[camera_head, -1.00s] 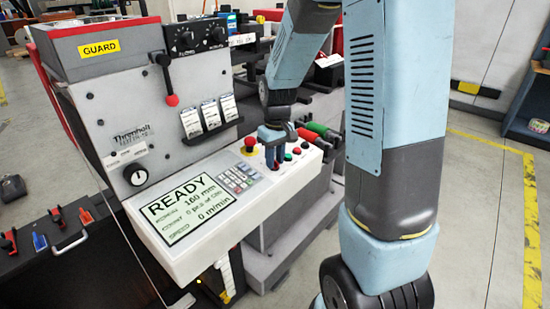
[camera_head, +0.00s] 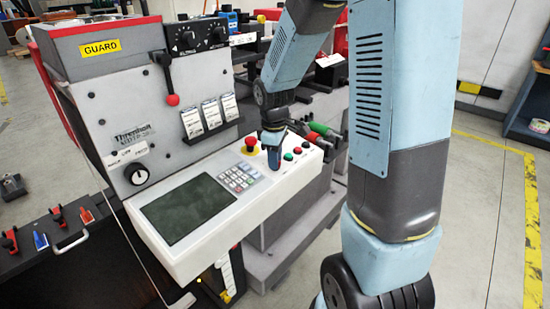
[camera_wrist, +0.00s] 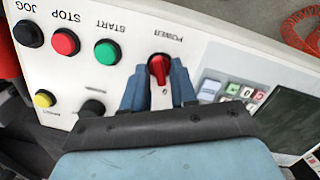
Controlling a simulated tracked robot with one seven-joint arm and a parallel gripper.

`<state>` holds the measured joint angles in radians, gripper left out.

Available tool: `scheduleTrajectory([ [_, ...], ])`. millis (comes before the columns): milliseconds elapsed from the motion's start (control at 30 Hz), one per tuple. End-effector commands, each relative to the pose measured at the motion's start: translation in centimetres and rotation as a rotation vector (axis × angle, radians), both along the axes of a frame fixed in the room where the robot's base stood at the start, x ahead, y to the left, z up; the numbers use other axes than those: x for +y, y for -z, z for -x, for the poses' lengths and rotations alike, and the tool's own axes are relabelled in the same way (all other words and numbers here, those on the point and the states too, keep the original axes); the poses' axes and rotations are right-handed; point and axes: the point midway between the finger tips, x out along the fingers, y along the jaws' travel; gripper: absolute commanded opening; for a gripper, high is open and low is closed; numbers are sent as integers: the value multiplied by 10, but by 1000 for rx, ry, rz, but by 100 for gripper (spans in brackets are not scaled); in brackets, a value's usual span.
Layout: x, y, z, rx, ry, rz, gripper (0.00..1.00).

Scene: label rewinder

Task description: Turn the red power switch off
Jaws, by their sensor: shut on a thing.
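The red power switch (camera_wrist: 160,68) is a small red knob on the white control panel (camera_wrist: 230,55), beside the upside-down word POWER in the wrist view. My gripper (camera_wrist: 157,82) has one finger on each side of the knob and is shut on it. In the head view my gripper (camera_head: 273,160) reaches down to the panel and hides the knob. The panel's display screen (camera_head: 188,209) is dark and blank.
Next to the switch are a green START button (camera_wrist: 108,51), a red STOP button (camera_wrist: 65,42) and a black JOG button (camera_wrist: 28,33). A red emergency knob on yellow (camera_head: 250,143) and a keypad (camera_head: 239,177) lie close to my gripper.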

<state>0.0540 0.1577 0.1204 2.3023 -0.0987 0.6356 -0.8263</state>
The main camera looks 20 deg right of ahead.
Motion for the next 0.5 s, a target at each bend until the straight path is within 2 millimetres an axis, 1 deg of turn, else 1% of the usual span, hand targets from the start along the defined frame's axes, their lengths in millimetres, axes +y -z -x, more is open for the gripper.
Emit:
scheduleTrajectory([
  [467,0,-1,-1,-3,-13,2,0],
  [500,-1,-1,-1,-3,-13,2,30],
])
